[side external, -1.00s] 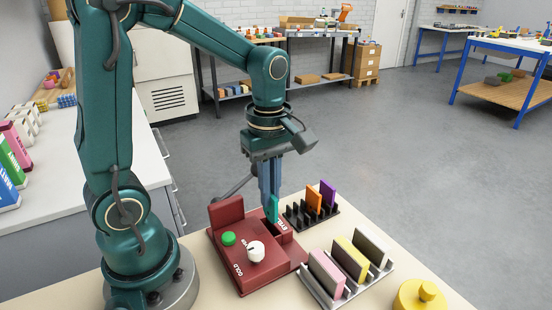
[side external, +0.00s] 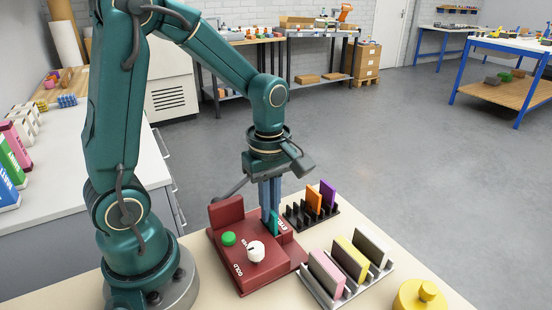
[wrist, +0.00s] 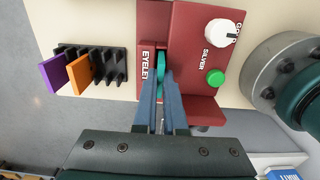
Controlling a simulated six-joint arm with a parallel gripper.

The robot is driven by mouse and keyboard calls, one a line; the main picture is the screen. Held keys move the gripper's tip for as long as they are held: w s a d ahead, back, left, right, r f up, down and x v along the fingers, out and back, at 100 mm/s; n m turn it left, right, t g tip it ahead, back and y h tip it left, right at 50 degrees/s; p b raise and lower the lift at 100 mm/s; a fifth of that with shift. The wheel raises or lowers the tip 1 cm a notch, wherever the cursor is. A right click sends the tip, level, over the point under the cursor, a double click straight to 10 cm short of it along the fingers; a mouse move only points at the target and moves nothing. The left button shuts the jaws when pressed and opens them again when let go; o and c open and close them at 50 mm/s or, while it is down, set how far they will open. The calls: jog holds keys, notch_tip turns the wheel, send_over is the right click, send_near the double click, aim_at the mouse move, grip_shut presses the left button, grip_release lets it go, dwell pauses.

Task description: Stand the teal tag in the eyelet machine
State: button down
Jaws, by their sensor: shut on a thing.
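The teal tag (side external: 274,222) is upright between the fingers of my gripper (side external: 269,222), at the slot of the dark red eyelet machine (side external: 260,272). In the wrist view, the tag (wrist: 161,62) lies in line with the narrow recess beside the EYELET label on the machine (wrist: 188,58). My gripper (wrist: 161,85) is shut on the tag. The tag's lower edge is hidden by the machine, so I cannot tell how deep it sits or whether it touches the bottom.
The machine has a white knob (side external: 256,251) and green button (side external: 229,239). A black rack (side external: 297,216) holds orange (side external: 313,199) and purple tags (side external: 328,193). A light grey rack (side external: 345,294) holds pink, yellow and grey-white pieces. A yellow knobbed object (side external: 420,295) stands front right.

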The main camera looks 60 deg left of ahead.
jog(key=shift+f, duration=0.65)
dwell(0.8)
jog(key=c, duration=1.3)
grip_release()
jog(key=shift+o, duration=0.2)
jog(key=shift+r, duration=0.15)
jog(key=shift+r, duration=5.4)
